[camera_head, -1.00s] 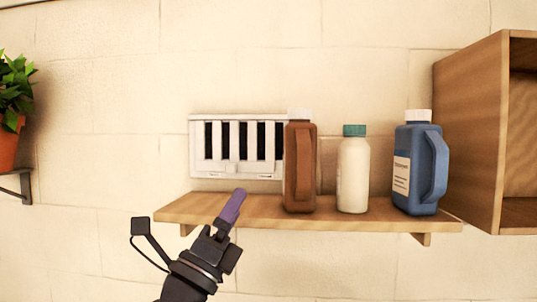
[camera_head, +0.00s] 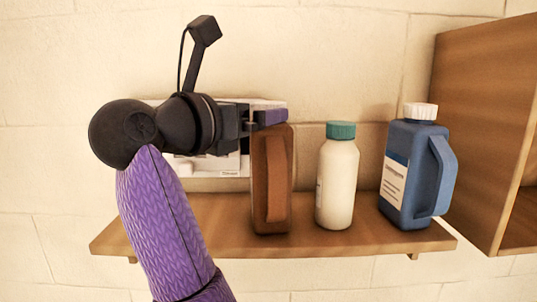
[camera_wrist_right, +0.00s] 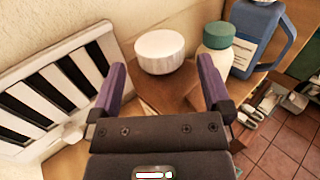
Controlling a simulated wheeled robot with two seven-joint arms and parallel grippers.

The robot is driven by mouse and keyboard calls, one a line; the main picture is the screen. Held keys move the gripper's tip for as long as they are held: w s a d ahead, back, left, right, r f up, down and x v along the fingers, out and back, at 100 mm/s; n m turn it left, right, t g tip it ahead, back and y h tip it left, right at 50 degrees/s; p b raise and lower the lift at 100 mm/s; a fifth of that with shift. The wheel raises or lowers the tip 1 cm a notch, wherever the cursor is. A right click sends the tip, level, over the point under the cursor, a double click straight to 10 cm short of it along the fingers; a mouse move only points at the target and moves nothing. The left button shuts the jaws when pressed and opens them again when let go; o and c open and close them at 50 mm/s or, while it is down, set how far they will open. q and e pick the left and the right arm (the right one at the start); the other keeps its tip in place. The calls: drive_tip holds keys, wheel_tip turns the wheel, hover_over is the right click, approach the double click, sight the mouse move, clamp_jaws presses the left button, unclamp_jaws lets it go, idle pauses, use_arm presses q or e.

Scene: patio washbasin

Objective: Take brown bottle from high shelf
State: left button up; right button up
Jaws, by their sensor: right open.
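The brown bottle (camera_head: 271,190) stands upright on the high wooden shelf (camera_head: 330,246), left of the other bottles. My right gripper (camera_head: 270,117) is at its top and hides the cap in the head view. In the right wrist view the jaws (camera_wrist_right: 161,68) are open, with the bottle's white cap (camera_wrist_right: 160,50) ahead of and between the purple fingertips. The fingers do not appear to touch the bottle. My left gripper is not in view.
A cream bottle with a green cap (camera_head: 338,185) and a blue jug (camera_head: 405,175) stand to the right on the shelf. A white vent (camera_wrist_right: 55,90) is on the wall close to the left finger. A wooden cabinet (camera_head: 485,130) is at the far right.

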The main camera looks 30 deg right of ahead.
drive_tip(key=shift+x, duration=1.15)
drive_tip(key=shift+s+a, duration=0.1)
drive_tip(key=shift+a, duration=0.15)
drive_tip(key=shift+c, duration=1.2)
clamp_jaws()
